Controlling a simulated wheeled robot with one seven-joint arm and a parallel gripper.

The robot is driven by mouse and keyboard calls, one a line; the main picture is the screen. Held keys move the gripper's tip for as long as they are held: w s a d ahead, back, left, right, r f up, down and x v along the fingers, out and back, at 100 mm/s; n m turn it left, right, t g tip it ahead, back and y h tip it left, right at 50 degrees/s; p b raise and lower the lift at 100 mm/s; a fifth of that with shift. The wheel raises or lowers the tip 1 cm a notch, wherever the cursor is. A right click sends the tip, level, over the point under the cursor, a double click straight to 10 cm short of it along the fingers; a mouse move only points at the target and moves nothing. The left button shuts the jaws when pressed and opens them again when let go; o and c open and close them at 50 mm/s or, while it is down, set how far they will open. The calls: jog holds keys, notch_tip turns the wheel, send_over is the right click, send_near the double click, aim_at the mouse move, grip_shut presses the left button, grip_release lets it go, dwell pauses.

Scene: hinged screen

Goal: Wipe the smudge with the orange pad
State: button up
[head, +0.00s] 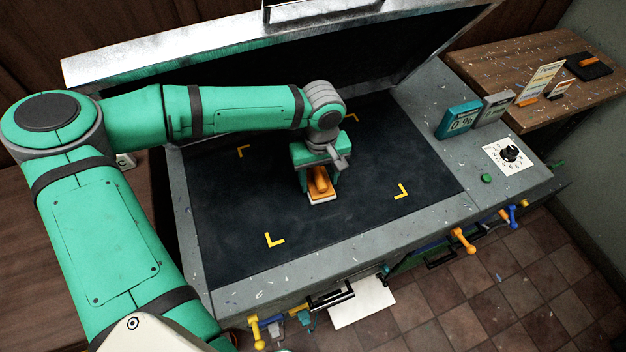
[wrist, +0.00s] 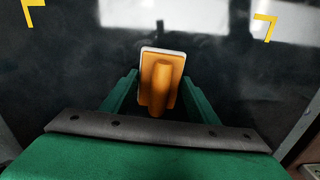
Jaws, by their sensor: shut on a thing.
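My gripper (head: 317,178) is over the middle of the dark bed (head: 235,215) of the hinged machine. It is shut on the orange pad (head: 321,187), holding it by its raised orange handle. The pad has a pale base, which shows at its lower edge just above or on the dark surface; I cannot tell if it touches. In the wrist view the orange pad (wrist: 163,75) sits between the two green fingers (wrist: 155,100). No distinct smudge stands out; faint cloudy grey patches show on the dark surface in the wrist view, partly mixed with bright reflections.
Yellow corner marks (head: 274,240) frame the middle of the bed. The raised lid (head: 180,50) stands open behind my arm. Small boxes (head: 458,118) and a dial (head: 509,153) sit on the right rim. A wooden side table (head: 490,60) is beyond. Colored handles (head: 463,240) line the front.

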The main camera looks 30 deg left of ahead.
jog(key=shift+w+d+f, duration=0.15)
jog(key=shift+w+d, duration=1.05)
jog(key=shift+w, duration=0.15)
jog(key=shift+w+d, duration=0.45)
jog(key=shift+d, duration=0.2)
jog(key=shift+r, duration=0.25)
